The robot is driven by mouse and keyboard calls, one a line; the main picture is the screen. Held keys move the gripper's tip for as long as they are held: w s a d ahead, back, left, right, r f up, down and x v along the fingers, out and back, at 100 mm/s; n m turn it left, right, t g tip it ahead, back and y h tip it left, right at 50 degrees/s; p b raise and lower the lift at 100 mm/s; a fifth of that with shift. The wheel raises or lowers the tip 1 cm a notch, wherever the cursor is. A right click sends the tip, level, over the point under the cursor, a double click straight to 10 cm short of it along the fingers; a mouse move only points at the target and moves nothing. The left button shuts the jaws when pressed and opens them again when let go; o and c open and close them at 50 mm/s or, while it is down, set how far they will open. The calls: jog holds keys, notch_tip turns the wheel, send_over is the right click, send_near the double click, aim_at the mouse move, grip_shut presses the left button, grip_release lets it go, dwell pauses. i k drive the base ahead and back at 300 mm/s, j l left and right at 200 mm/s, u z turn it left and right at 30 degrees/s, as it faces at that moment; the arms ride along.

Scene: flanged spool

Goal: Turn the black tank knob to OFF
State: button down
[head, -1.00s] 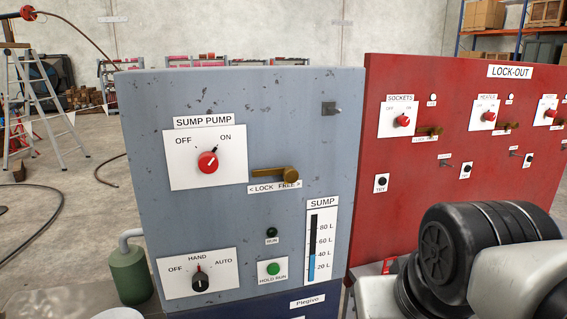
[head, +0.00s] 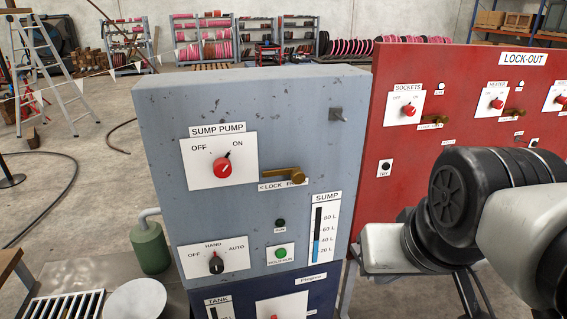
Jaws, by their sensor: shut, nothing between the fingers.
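A black knob (head: 216,263) sits on a white OFF, HAND, AUTO plate (head: 236,259) low on the grey-blue panel. Its pointer is up, at HAND. I cannot tell whether this is the tank knob. A TANK label (head: 217,301) stands above a gauge on the dark blue panel (head: 243,288) below, cut off by the picture's bottom edge. A white plate with a red mark (head: 272,317) is partly in view there. No other black selector knob shows on that panel. My gripper is not in view; only my arm's links show at the right.
A red SUMP PUMP knob (head: 223,168), a brass lock lever (head: 285,174) and a green HOLD RUN button (head: 281,253) share the grey-blue panel. The red LOCK-OUT panel (head: 430,150) stands to the right, behind my arm. A green canister (head: 150,247) and a round white top (head: 134,301) stand at left.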

aim_at(216, 265)
jog(key=k+j+u, duration=0.1)
jog(key=u, duration=0.95)
